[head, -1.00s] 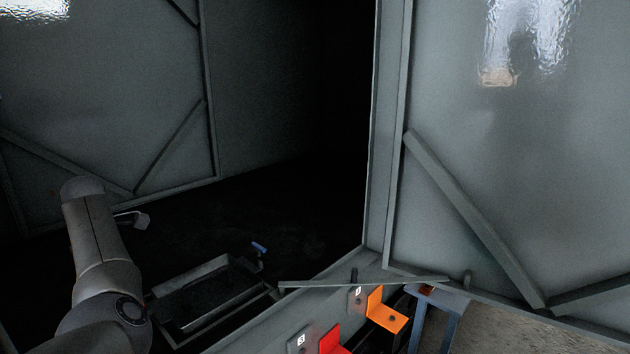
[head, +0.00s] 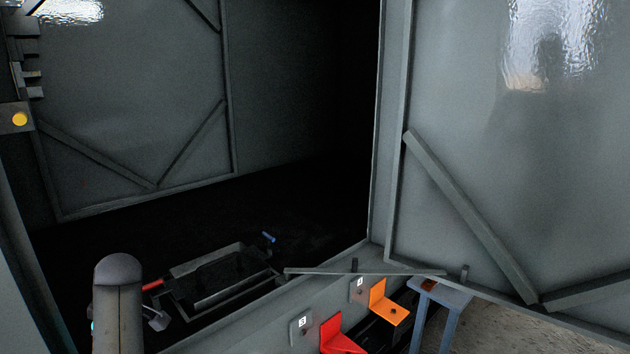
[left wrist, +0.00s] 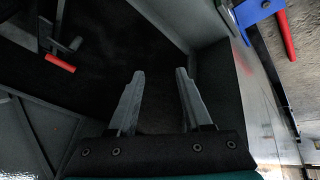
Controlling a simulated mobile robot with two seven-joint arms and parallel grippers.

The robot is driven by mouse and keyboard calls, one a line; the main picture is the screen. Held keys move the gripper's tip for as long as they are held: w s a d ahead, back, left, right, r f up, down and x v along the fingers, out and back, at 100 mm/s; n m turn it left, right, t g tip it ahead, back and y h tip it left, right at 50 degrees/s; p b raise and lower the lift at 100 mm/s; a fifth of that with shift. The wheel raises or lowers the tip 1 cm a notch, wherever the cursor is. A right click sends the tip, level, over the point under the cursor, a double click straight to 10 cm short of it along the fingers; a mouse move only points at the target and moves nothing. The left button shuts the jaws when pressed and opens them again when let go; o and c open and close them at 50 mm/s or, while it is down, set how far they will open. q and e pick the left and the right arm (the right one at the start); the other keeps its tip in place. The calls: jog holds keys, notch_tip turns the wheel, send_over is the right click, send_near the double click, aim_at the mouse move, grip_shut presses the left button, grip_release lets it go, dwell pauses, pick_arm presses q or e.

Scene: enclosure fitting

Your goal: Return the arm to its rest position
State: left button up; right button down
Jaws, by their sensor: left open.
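My left arm (head: 118,300) stands at the lower left in the head view; I cannot make out its gripper there. In the left wrist view my left gripper (left wrist: 159,73) is open, with its two fingers apart and nothing between them. Dark floor or wall lies beyond the fingertips. A red handle (left wrist: 60,63) shows to the left of the fingers, apart from them. My right gripper is in neither view.
An open-topped tray (head: 222,292) lies on the dark enclosure floor, with a blue handle (head: 268,237) behind it. A red bracket (head: 338,336) and an orange bracket (head: 388,302) stick out from the front wall. A grey door panel (head: 500,150) stands right.

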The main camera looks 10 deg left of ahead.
pick_arm(q)
jog(key=s+d+f+m+t+h, duration=0.1)
jog(key=s+d+f+m+h, duration=0.25)
jog(key=s+d+m, duration=0.95)
jog(key=s+d+f+m+t+h, duration=0.15)
jog(key=s+d+f+m, duration=0.25)
jog(key=s+d+m, duration=0.9)
jog(key=w+d+f+n+g+p, duration=0.1)
jog(key=w+f+n, duration=0.1)
jog(key=f, duration=0.8)
jog(key=w+d+f+n+p, duration=0.1)
jog(key=w+f+n, duration=0.1)
jog(key=f, duration=0.9)
jog(key=s+a+f+p, duration=0.1)
jog(key=s+a+f, duration=0.4)
jog(key=s+f, duration=0.6)
jog(key=shift+s+a+m, duration=0.2)
jog(key=shift+a+m, duration=0.1)
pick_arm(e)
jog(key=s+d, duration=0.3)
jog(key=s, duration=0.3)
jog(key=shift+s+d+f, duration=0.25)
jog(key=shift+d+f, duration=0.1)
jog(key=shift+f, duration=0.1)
pick_arm(q)
jog(key=shift+g, duration=0.25)
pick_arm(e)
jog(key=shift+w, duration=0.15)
